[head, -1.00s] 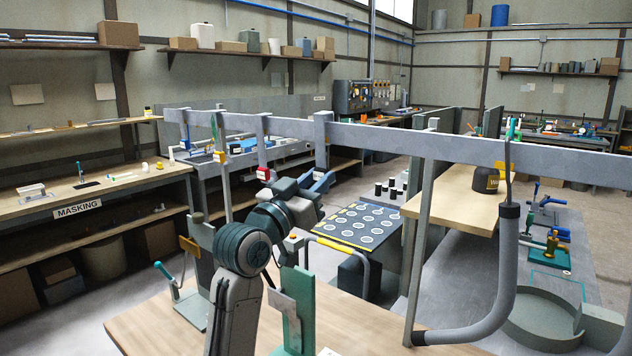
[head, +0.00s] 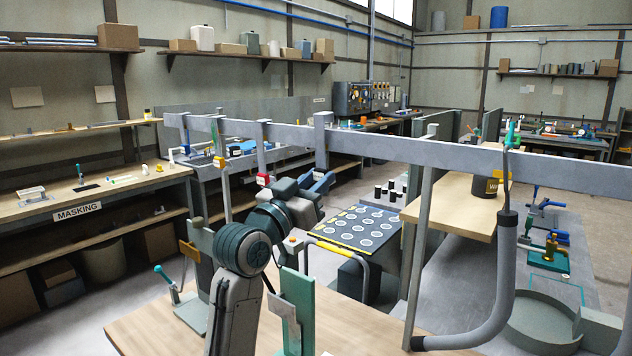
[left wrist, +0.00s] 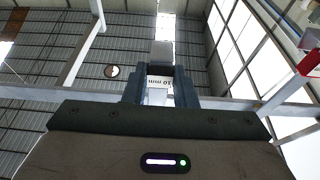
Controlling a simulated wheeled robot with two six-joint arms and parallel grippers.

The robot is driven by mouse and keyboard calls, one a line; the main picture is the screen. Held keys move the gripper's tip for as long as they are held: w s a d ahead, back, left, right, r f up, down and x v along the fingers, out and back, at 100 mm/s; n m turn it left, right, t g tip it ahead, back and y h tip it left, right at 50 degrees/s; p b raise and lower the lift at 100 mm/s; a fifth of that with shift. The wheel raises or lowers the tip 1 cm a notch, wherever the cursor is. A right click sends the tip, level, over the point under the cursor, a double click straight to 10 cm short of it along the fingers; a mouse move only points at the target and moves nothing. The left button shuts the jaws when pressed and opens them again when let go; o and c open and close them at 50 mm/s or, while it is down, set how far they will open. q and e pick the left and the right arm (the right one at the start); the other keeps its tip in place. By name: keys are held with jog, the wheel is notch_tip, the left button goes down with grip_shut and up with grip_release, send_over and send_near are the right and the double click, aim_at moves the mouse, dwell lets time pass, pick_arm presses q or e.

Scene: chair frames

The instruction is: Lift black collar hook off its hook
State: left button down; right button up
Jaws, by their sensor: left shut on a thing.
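The black collar hook (head: 323,145) is a grey strap hung over the long grey rail (head: 400,142), left of the rail's middle. My left gripper (head: 322,180) is just below the rail, shut on the lower part of this hook. The collar is hidden by the jaws in the head view. In the left wrist view the gripper (left wrist: 158,95) points up, with the pale hook (left wrist: 162,55) rising from between its fingers and a "10 mm" marking there. The hook's top still sits at the rail. My right gripper is not in view.
A red-collared hook (head: 263,160) and a yellow-collared hook (head: 220,150) hang to the left. A dark mat with white rings (head: 358,228) lies below and behind the gripper.

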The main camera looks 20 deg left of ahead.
pick_arm(q)
jog(key=shift+s, duration=0.1)
jog(key=shift+s+a+p, duration=0.15)
jog(key=shift+s+a, duration=0.1)
jog(key=shift+s, duration=0.4)
jog(key=shift+s+a+p, duration=0.15)
jog(key=shift+s+a, duration=0.1)
jog(key=shift+s, duration=0.4)
jog(key=shift+s+a+r+p, duration=0.25)
jog(key=shift+s+p, duration=0.15)
jog(key=shift+s, duration=0.2)
jog(key=s, duration=0.2)
jog(key=s+a+p, duration=0.1)
jog(key=shift+s+a+r, duration=0.1)
jog(key=shift+s+r, duration=0.15)
jog(key=shift+a, duration=0.1)
